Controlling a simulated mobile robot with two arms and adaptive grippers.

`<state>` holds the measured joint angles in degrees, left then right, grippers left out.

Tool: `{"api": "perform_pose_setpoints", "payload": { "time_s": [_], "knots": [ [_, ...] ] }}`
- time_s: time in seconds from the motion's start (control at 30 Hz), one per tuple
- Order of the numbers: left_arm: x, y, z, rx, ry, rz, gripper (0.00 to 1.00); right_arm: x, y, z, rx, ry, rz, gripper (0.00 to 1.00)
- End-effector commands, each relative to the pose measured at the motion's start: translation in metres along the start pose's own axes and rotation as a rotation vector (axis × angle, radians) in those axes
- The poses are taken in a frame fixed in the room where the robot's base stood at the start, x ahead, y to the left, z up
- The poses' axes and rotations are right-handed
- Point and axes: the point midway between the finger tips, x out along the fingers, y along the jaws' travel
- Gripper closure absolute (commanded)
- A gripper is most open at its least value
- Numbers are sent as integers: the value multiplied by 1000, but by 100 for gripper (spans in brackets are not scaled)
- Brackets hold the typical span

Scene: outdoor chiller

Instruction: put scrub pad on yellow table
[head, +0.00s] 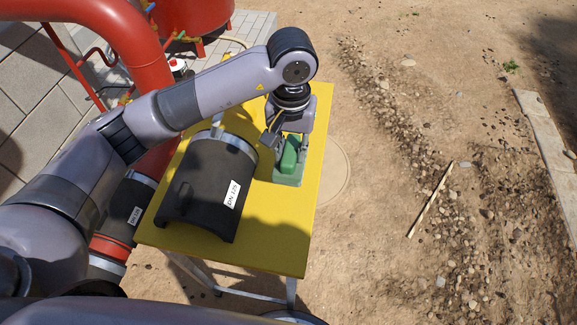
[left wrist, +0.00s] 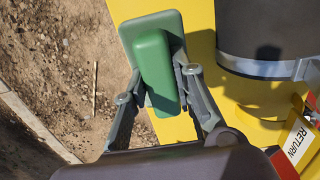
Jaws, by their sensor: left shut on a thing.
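The scrub pad is a green block-shaped grip on a paler green base (head: 288,180). It is over the right part of the yellow table (head: 262,252) in the head view. My left gripper (head: 290,150) is shut on the grip of the pad, with one finger on each side. In the left wrist view the pad's green grip (left wrist: 155,70) sits between the fingers, and its base overlaps the table's edge in the picture. I cannot tell whether the base touches the tabletop. My right gripper is not in view.
A dark half-pipe shell marked DN 125 (head: 207,185) lies on the table just left of the pad. Red pipes (head: 150,60) stand behind and left of the table. Bare tabletop shows in front of the pad. Dirt ground (head: 370,240) lies right of the table.

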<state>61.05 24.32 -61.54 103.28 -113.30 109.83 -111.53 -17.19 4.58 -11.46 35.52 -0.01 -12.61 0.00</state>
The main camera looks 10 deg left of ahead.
Motion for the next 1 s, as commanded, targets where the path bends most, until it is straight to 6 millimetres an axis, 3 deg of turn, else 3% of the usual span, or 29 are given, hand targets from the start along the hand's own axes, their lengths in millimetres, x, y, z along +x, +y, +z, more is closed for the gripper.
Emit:
{"api": "perform_pose_setpoints", "payload": {
  "time_s": [0.13,0.6,1.0],
  "knots": [
    [30,0,1,1,-4,-1,100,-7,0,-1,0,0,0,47],
    [84,0,0,0,-2,0,100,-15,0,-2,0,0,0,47],
    [90,0,-1,1,2,0,100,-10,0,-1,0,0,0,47]
  ]
}}
